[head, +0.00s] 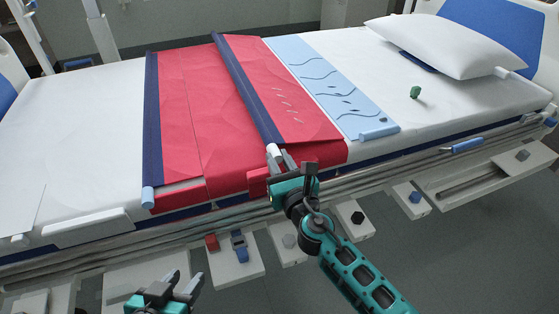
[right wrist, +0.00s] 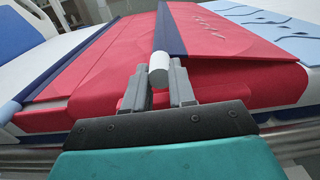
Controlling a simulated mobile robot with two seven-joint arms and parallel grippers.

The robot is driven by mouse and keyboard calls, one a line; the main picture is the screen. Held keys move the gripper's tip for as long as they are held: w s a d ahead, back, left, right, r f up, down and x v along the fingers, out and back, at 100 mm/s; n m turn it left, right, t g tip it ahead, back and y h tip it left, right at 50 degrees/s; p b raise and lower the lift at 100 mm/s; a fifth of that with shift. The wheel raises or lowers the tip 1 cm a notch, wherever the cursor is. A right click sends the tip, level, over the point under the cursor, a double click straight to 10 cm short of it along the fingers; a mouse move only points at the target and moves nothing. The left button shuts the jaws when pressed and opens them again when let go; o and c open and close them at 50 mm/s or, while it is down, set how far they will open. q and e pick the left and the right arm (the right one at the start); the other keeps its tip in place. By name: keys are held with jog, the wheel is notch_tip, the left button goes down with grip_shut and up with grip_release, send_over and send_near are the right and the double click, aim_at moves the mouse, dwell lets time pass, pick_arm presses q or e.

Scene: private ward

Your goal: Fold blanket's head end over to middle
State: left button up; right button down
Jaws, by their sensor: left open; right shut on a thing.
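The red blanket (head: 195,110) lies across the middle of the bed. One navy edge bar (head: 151,120) with a light-blue end runs along its left side. The other navy bar (head: 245,85), with a white end (head: 272,150), lies over the red cloth, with red blanket on both sides of it. My right gripper (head: 277,160) is shut on this bar's white end at the near bed edge; in the right wrist view the white end (right wrist: 158,70) sits between the fingers. My left gripper (head: 172,283) is open and empty, low in front of the bed, apart from the blanket.
A light-blue patterned strip (head: 332,85) lies right of the blanket. A white pillow (head: 450,45) and a small green object (head: 415,92) are further right. Bed rails (head: 440,155) and panels with coloured knobs line the near side. White mattress (head: 80,120) is bare at left.

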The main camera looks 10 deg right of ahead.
jog(key=c, duration=0.9)
grip_release()
jog(key=shift+s, duration=0.1)
jog(key=shift+s+d, duration=0.4)
jog(key=shift+s, duration=1.7)
jog(key=shift+s+d, duration=0.4)
jog(key=shift+s, duration=1.65)
jog(key=shift+s+d, duration=0.4)
jog(key=shift+s, duration=1.7)
